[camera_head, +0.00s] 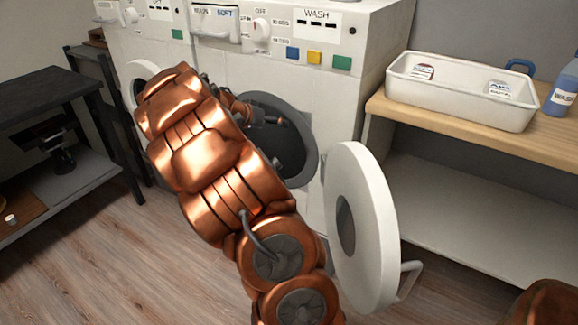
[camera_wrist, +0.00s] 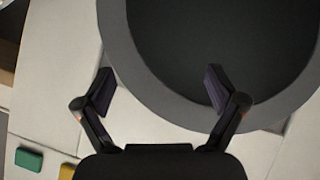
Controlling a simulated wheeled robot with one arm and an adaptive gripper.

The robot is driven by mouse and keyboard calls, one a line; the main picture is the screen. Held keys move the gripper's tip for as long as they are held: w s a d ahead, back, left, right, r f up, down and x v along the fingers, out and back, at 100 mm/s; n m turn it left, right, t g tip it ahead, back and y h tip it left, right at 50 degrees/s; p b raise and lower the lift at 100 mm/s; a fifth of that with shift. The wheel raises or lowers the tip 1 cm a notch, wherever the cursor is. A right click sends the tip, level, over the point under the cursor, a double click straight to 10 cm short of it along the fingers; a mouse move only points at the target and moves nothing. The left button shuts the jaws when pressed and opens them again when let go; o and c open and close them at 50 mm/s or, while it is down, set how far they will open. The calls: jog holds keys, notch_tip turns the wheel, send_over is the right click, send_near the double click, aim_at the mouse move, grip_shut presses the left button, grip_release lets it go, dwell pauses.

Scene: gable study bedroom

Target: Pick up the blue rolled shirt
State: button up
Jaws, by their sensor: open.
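I cannot make out a blue rolled shirt in either view. My gripper (camera_wrist: 160,86) is open and empty, its two dark fingers spread in front of the washing machine's round opening. In the head view my gripper (camera_head: 266,119) is at the upper part of the opening, partly hidden by my copper arm. The drum opening (camera_wrist: 215,40) is dark inside, with a grey ring around it, and no cloth shows in it. The white washing machine (camera_head: 340,100) has its round door (camera_head: 375,190) swung open to the right.
A white tray (camera_head: 440,108) with labels stands on a wooden counter (camera_head: 470,128) at right, beside a blue bottle (camera_head: 563,92). A blue loop (camera_head: 521,64) shows behind the tray. A dark table (camera_head: 45,95) stands at left. Wooden floor (camera_head: 110,260) is clear at lower left.

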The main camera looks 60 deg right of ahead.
jog(key=w+d+f+m+t+h+b, duration=0.1)
jog(key=w+d+f+b, duration=0.35)
jog(key=d+f, duration=0.5)
jog(key=m+t+b, duration=0.1)
jog(key=b, duration=0.3)
send_near(288, 151)
jog(key=shift+w+d+f, duration=0.2)
jog(key=shift+d+f, duration=0.1)
jog(key=shift+d, duration=0.15)
jog(key=shift+w+d+f, duration=0.15)
jog(key=shift+d+f, duration=0.1)
jog(key=shift+d, duration=0.2)
jog(key=shift+d+f+t, duration=0.15)
jog(key=shift+d+f, duration=0.05)
jog(key=shift+d, duration=0.3)
jog(key=shift+d+f+t, duration=0.15)
jog(key=shift+d+f, duration=0.05)
jog(key=shift+d, duration=0.3)
jog(key=shift+s+d+f, duration=0.15)
jog(key=shift+d+f, duration=0.45)
jog(key=shift+d, duration=0.1)
jog(key=shift+s+d+f, duration=0.15)
jog(key=shift+d+f, duration=0.4)
jog(key=shift+d, duration=0.2)
jog(key=shift+x, duration=0.8)
jog(key=shift+r, duration=0.1)
jog(key=shift+c, duration=0.5)
jog(key=c, duration=1.3)
jog(key=shift+o, duration=0.2)
